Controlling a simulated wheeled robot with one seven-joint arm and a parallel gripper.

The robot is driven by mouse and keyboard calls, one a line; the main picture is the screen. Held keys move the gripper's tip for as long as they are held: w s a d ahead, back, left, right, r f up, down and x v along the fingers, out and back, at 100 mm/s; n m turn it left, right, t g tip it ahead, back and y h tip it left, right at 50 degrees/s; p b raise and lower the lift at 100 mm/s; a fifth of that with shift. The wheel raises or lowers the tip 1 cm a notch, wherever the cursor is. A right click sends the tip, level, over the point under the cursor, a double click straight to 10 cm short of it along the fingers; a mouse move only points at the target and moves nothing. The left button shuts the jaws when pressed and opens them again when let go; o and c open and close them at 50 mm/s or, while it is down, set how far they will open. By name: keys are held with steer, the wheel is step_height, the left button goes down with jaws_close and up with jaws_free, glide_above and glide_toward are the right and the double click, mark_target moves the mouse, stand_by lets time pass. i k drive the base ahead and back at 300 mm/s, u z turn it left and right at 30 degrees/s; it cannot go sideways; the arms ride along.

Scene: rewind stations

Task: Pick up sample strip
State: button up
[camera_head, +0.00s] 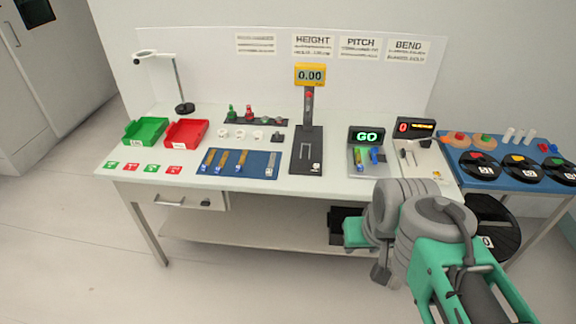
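Several thin strips lie on a blue mat (262,157) at the front middle of the white table. Three are gold-brown with blue ends: a left strip (208,157), a middle strip (223,158) and a right strip (241,159). A paler grey strip (270,166) lies apart at the mat's right end. I cannot tell which one is the sample strip. My grey and green arm is folded at the lower right, in front of the table and well away from the mat. A dark end piece, perhaps my gripper (381,273), hangs below it; its fingers are not clear.
A black height gauge (306,165) stands right of the mat, with a GO station (366,161) and another display station (425,163) further right. Green (145,130) and red (186,133) trays sit left. A blue side table (463,169) holds reels. The floor at left is clear.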

mark_target(359, 167)
steer(key=u, duration=0.85)
steer(key=i, duration=1)
